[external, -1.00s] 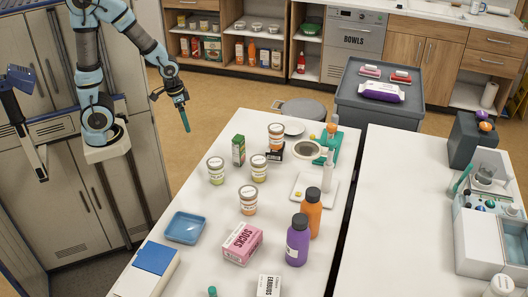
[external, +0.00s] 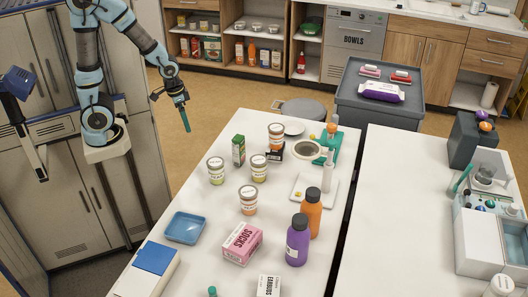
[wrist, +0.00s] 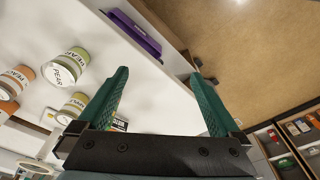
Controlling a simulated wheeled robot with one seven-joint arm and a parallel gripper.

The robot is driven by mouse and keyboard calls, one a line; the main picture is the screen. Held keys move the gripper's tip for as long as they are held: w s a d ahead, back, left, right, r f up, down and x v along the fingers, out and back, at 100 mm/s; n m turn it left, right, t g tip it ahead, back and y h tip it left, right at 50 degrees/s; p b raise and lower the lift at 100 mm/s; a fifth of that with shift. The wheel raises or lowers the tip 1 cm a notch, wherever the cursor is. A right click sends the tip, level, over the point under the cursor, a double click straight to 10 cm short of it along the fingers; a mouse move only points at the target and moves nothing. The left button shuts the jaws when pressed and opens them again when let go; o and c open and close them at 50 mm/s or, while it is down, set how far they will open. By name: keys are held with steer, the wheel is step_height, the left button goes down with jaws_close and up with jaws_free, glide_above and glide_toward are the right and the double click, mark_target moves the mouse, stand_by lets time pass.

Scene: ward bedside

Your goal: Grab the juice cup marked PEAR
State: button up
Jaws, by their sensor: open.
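The cup marked PEAR (wrist: 65,67), white with a yellow-green band, stands in the wrist view's upper left, its label readable. By the layout it appears to be the leftmost cup (external: 216,172) in the external view, where labels are too small to read. A second yellow-green cup (wrist: 72,107) is below it in the wrist view, its label unclear. An orange-banded cup (wrist: 15,80), seemingly marked PEACH, is at the left edge. My gripper (external: 186,128), with green fingers, is open and empty (wrist: 160,76), above and left of the table, apart from the cups.
A green carton (external: 238,151) stands behind the cups on the white table (external: 180,266). An orange cup (external: 276,136) is on a black block. A blue tray (external: 185,228), a SOCKS box (external: 241,244) and purple (external: 298,240) and orange bottles (external: 311,213) are nearer. Floor is clear below my gripper.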

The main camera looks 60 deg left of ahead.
steer(key=shift+d, duration=0.1)
stand_by(0.3)
steer(key=w+d+n+t+b, duration=0.45)
steer(key=w+d+t, duration=0.55)
steer(key=w+d, duration=0.85)
steer(key=n+y+b, duration=0.3)
steer(key=n+y, duration=0.3)
steer(key=y, duration=0.5)
glide_above(214, 165)
steer(key=shift+w+d+f+m, duration=0.15)
steer(key=shift+f+m, duration=0.1)
steer(key=shift+f, duration=0.3)
steer(key=shift+s+f+y, duration=0.1)
steer(key=shift+s+y, duration=0.2)
steer(key=shift+s, duration=0.1)
step_height(214, 165, down, 6)
steer(key=shift+f+p, duration=0.15)
steer(key=shift+p, duration=0.5)
steer(key=shift+p+x, duration=0.55)
steer(key=shift+x, duration=2.05)
